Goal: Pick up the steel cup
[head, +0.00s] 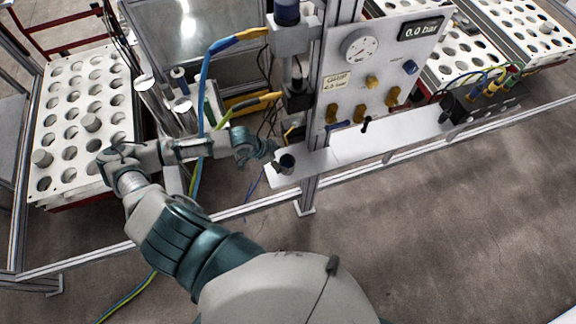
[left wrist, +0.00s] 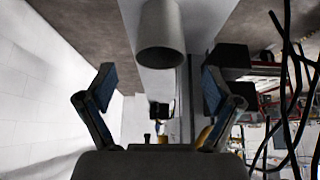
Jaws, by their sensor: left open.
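The steel cup (head: 287,165) is a small grey cylinder with a dark open top. It stands upright on the narrow pale shelf (head: 284,180), near the shelf's left end. It also shows in the left wrist view (left wrist: 161,30), at the top middle, where its dark mouth faces down the picture. My left gripper (head: 268,148) is close to the left of the cup in the head view. In the left wrist view its two fingers (left wrist: 158,92) are spread apart with nothing between them, and the cup lies beyond them. My right gripper is not in view.
A gauge panel (head: 350,95) and a metal post (head: 316,130) stand right beside the cup. Blue and yellow hoses (head: 203,90) hang behind my left forearm. A white tray with round holes (head: 75,75) is at the left. A frame rail (head: 245,207) runs in front.

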